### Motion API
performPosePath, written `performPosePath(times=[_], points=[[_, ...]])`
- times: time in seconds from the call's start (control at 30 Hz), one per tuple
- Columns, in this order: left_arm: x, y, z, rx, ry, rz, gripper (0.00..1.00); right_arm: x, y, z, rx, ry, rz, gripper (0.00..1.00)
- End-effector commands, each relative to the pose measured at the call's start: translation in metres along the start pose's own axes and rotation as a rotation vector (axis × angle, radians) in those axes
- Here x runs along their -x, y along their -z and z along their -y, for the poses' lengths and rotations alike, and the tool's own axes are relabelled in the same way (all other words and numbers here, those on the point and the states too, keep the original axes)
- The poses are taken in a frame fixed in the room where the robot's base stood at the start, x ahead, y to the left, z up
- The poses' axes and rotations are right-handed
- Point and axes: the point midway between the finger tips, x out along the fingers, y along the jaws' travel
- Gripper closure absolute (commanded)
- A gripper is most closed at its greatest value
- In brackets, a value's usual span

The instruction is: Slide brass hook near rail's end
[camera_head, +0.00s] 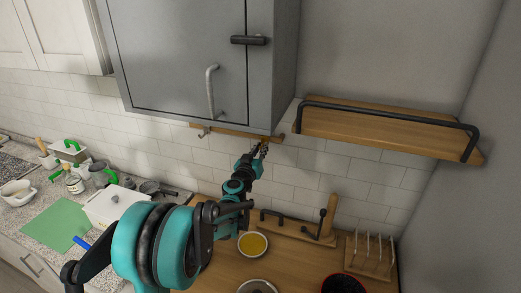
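A wooden rail (232,133) runs under the grey cabinet against the tiled wall. A small metallic hook (204,132) hangs at the rail's left part; its colour is hard to judge at this size. My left arm reaches up from the lower left, and my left gripper (263,150) is just below the rail's right end. The gripper's fingers are small and dark, so I cannot tell whether they are open or shut, or whether a hook is between them. My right gripper is not in view.
The grey cabinet (180,55) hangs directly above the rail. A wooden shelf with a dark bar (390,130) is to the right. Below are a bowl of yellow contents (252,244), a wooden rack (370,255) and a white box (112,207).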

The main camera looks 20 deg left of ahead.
Motion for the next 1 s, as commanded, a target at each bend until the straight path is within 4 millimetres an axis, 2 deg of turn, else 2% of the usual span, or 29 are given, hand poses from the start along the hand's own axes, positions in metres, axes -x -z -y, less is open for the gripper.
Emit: performPosePath(times=[0.3,0.43,0.57,0.8,1.0], points=[[0.0,0.0,0.0,0.0,-0.001,0.0,0.71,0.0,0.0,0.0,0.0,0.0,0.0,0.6],[0.009,0.0,0.0,0.0,0.0,0.0,0.71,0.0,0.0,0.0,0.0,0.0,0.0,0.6],[0.031,0.0,0.0,0.0,0.001,0.0,0.71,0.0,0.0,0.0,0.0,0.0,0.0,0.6],[0.084,0.0,-0.002,-0.001,0.0,0.0,0.71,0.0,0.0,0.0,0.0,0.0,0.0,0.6],[0.113,0.0,-0.002,-0.001,0.0,0.0,0.71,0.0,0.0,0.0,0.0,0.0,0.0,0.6]])
